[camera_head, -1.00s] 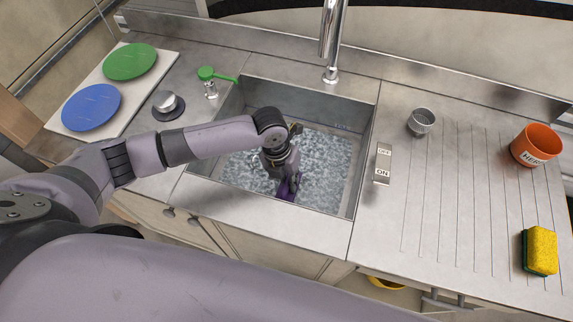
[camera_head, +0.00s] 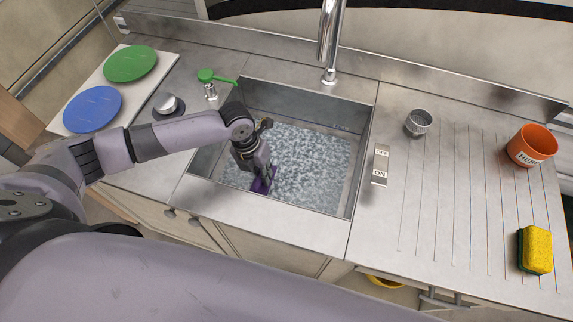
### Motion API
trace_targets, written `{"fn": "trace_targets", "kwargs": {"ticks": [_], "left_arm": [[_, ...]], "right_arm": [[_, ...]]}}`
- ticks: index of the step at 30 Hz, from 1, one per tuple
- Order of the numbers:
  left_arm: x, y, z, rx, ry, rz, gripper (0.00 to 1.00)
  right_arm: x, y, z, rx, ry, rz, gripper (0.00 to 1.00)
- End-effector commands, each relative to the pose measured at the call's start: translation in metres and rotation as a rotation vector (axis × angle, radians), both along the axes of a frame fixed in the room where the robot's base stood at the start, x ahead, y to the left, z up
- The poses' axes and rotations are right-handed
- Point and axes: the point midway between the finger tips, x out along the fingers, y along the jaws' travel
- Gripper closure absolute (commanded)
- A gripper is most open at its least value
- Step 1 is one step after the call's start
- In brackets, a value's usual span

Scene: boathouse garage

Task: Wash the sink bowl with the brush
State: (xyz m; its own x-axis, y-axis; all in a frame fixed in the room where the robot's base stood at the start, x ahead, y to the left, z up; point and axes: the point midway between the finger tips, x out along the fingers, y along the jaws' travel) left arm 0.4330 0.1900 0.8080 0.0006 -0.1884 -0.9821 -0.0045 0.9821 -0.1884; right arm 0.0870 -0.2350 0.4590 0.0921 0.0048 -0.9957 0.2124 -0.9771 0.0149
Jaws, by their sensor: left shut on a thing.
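The steel sink bowl (camera_head: 358,150) is in the middle of the view, and its floor has a grey, speckled look. My left gripper (camera_head: 261,174) reaches down into the bowl near its left front part. It is shut on a purple thing, seemingly the brush (camera_head: 265,184), of which only a small part shows below the fingers. The brush's bristles are hidden, so I cannot tell whether they touch the bowl's floor. My right gripper is not in view.
A tap (camera_head: 331,45) rises behind the bowl. A green-topped dispenser (camera_head: 211,90) and a drain plug (camera_head: 168,105) are at left, by blue (camera_head: 92,108) and green (camera_head: 130,63) discs. An ON/OFF switch (camera_head: 381,164), grey cup (camera_head: 418,122), orange pot (camera_head: 532,146) and sponge (camera_head: 535,250) are at right.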

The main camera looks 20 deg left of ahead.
Motion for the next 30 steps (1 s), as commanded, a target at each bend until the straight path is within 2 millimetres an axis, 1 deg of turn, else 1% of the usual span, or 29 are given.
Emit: {"fn": "trace_targets", "kwargs": {"ticks": [1,4,8,11,30], "left_arm": [[-0.001,0.007,-0.001,0.004,0.005,0.002,1.00],[-0.001,0.016,-0.001,0.004,0.004,0.003,1.00],[-0.001,0.022,0.000,0.002,0.002,0.001,1.00],[-0.001,0.021,0.000,0.000,0.002,0.000,1.00],[0.000,-0.044,0.002,-0.003,-0.001,-0.003,1.00]], "right_arm": [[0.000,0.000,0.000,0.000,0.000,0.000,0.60],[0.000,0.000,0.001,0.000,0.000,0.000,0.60],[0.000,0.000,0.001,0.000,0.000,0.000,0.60],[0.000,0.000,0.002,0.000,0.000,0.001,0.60],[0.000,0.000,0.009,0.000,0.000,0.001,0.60]]}}
